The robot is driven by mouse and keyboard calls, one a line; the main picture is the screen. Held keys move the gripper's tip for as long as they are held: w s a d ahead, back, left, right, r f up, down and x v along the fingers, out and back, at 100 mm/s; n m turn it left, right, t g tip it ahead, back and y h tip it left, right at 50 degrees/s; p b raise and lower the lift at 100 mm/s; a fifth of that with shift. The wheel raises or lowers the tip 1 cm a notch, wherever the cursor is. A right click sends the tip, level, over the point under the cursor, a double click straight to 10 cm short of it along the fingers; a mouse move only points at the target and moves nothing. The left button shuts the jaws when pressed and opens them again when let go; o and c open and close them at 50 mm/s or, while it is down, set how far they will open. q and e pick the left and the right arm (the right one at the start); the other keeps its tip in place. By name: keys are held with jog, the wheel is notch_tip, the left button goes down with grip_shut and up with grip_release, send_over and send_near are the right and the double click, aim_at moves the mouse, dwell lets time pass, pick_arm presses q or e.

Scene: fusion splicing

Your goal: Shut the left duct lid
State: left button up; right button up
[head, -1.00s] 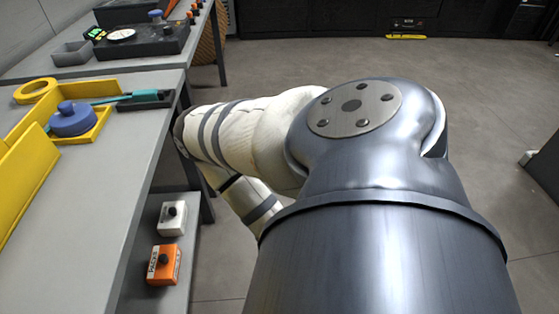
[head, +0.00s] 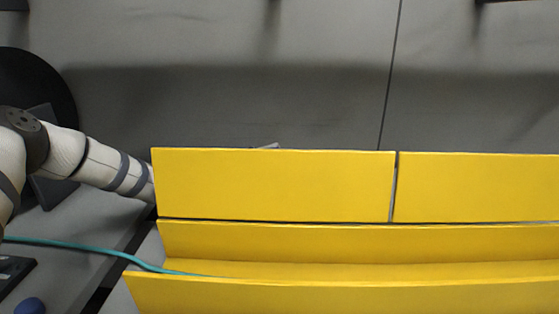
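The yellow duct (head: 330,241) runs across the lower half of the head view, its trough open toward me. The left duct lid (head: 272,186) stands raised along the duct's back edge. A narrow gap parts it from the right lid (head: 475,188), which is also raised. My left arm comes in from the left and passes behind the left lid. My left gripper (head: 268,146) is almost wholly hidden behind that lid; only a small grey piece shows above its top edge. Its fingers and any contact are hidden. My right gripper is not in view.
A teal cable (head: 85,246) runs from the left into the duct's left end. A blue knob (head: 31,306) and a dark block (head: 13,272) sit at the lower left. Grey wall fills the space behind the lids.

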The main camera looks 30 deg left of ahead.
pick_arm(q)
jog(key=shift+w+d+r, duration=0.1)
jog(key=shift+d, duration=0.2)
grip_shut()
